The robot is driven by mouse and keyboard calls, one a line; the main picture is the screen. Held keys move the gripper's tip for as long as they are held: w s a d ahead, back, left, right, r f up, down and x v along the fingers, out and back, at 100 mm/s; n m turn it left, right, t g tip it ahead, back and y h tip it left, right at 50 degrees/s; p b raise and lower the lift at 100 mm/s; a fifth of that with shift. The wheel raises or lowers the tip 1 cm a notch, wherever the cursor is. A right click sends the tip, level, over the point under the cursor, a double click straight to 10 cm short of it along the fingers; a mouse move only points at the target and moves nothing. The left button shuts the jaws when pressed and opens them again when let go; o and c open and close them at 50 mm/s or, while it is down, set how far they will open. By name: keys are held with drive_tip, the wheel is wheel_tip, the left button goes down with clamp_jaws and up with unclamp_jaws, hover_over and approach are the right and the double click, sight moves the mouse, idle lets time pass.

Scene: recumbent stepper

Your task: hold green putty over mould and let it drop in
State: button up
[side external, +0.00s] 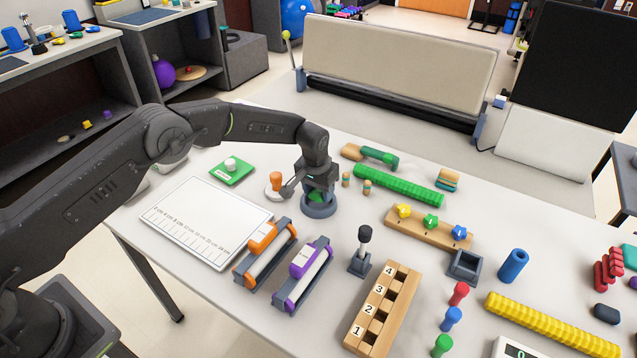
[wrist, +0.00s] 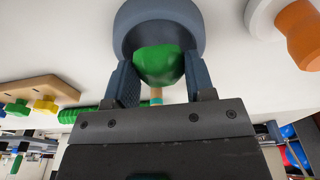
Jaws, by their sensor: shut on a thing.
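My gripper (side external: 318,186) points down with its two fingers closed on a lump of green putty (wrist: 158,64). In the wrist view the gripper (wrist: 158,72) has one finger on each side of the putty. A round blue-grey dish (side external: 319,210) stands on the table directly under the gripper. Its rim (wrist: 160,10) curves behind the putty in the wrist view; whether the putty touches the dish is unclear. A square blue-grey open box (side external: 465,266) stands farther right. I cannot tell from looks which of these two is the mould.
An orange-topped stamp on a white disc (side external: 275,185) is close to the dish's left. A green ribbed roller (side external: 399,185), a wooden board with coloured knobs (side external: 428,227), a dark upright handle (side external: 362,250) and orange and purple rollers (side external: 265,250) surround the area. A white ruled board (side external: 205,220) lies left.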

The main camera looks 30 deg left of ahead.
drive_tip(key=shift+f, duration=0.1)
drive_tip(key=o, duration=1)
wheel_tip(320, 180, up, 14)
drive_tip(key=s, duration=0.1)
drive_tip(key=shift+s+f, duration=0.15)
drive_tip(key=shift+s, duration=0.2)
wheel_tip(320, 180, up, 7)
idle(0.6)
idle(0.3)
